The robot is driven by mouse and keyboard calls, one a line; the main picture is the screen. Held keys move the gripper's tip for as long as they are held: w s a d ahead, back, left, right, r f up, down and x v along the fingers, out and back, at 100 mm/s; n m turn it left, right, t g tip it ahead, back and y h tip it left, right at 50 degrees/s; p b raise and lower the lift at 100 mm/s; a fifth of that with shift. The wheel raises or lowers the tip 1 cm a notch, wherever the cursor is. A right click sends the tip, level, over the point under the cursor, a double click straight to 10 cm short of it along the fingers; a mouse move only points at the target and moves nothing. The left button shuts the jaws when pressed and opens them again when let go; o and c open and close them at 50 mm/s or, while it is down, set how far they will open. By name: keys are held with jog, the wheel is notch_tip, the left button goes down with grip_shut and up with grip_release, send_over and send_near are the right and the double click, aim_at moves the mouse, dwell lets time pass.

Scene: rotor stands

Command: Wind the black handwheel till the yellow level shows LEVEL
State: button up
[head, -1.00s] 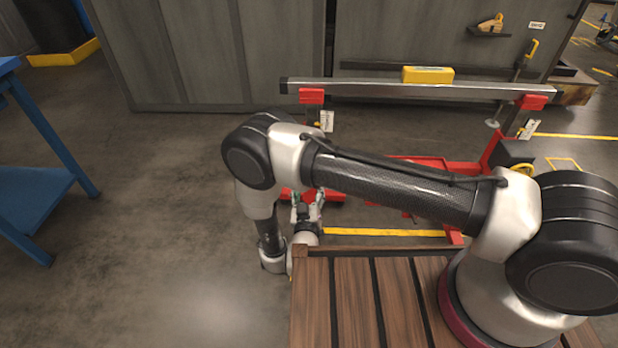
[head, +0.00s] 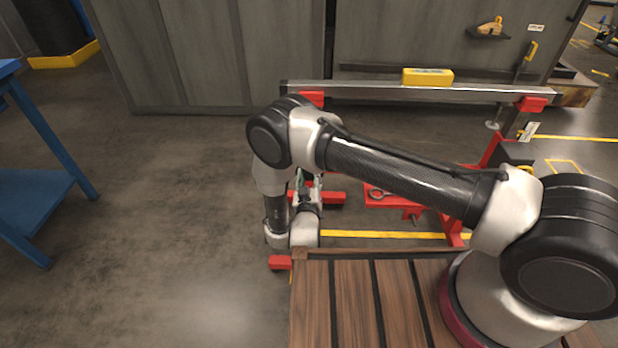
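The yellow level (head: 428,76) lies on a long metal bar (head: 380,92) held by red clamps on the rotor stand. In the picture the bar's right end sits slightly lower than its left end. The level's reading is too small to tell. My gripper (head: 309,184) is low at the stand's left end, beneath the left red clamp (head: 312,98), with my arm partly in front of it. Its fingers are small, and I cannot tell whether they are open or shut. I cannot make out the black handwheel; it may be hidden by my arm or gripper.
A red shelf (head: 385,197) with a ring-shaped item is on the stand, right of my gripper. A red foot (head: 280,262) is on the floor. A slatted wooden deck (head: 350,300) is in front, a blue bench (head: 35,190) at left. Floor between bench and stand is clear.

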jog(key=shift+c, duration=1.2)
jog(key=m, duration=0.6)
jog(key=shift+m, duration=0.3)
jog(key=m, duration=0.3)
jog(key=shift+d+m, duration=0.1)
jog(key=shift+m, duration=0.2)
jog(key=m, duration=0.3)
jog(key=shift+m, duration=0.3)
jog(key=m, duration=0.6)
jog(key=shift+f, duration=0.15)
jog(key=m, duration=0.6)
jog(key=shift+f+m, duration=0.1)
jog(key=shift+m, duration=0.3)
jog(key=shift+d, duration=0.1)
